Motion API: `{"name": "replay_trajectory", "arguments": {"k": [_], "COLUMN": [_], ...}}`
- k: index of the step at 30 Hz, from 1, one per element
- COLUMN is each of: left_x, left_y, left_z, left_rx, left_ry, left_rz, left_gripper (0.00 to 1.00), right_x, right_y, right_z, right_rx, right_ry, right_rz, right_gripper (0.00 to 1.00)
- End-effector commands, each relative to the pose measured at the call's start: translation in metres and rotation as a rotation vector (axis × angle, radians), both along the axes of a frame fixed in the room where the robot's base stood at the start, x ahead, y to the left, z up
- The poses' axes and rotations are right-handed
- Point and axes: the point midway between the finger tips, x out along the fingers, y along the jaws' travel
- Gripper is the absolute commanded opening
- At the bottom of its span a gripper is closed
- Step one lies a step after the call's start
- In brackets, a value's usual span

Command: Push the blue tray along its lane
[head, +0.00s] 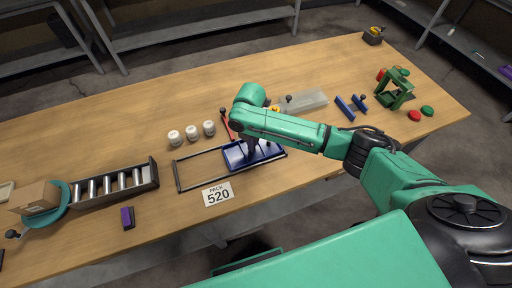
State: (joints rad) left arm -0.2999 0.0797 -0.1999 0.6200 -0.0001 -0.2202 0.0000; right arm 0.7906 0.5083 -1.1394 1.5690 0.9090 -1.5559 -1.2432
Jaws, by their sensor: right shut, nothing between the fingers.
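The blue tray (236,155) sits at the right end of a dark-railed lane (178,176) on the wooden table. The left part of the lane is empty. My right gripper (250,150) points down over the tray, shut and empty. Its fingertips are small here, and I cannot tell whether they touch the tray. My left gripper does not show.
A roller rack (112,185) and a cardboard box (36,197) are at left. A green press (396,92) stands at right.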

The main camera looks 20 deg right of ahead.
Motion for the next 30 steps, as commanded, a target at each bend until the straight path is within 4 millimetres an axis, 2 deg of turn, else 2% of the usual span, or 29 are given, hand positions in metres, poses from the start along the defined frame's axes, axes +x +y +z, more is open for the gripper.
{"name": "replay_trajectory", "arguments": {"k": [18, 30], "left_x": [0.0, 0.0], "left_y": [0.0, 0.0], "left_z": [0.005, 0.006], "left_rx": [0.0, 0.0], "left_ry": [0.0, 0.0], "left_rz": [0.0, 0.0], "left_gripper": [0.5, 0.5], "right_x": [-0.002, -0.002], "right_y": [0.032, 0.036], "right_z": [0.001, 0.0], "right_rx": [0.001, 0.0], "right_ry": [-0.001, 0.0], "right_rz": [0.002, 0.0], "right_gripper": [0.0, 0.0]}}
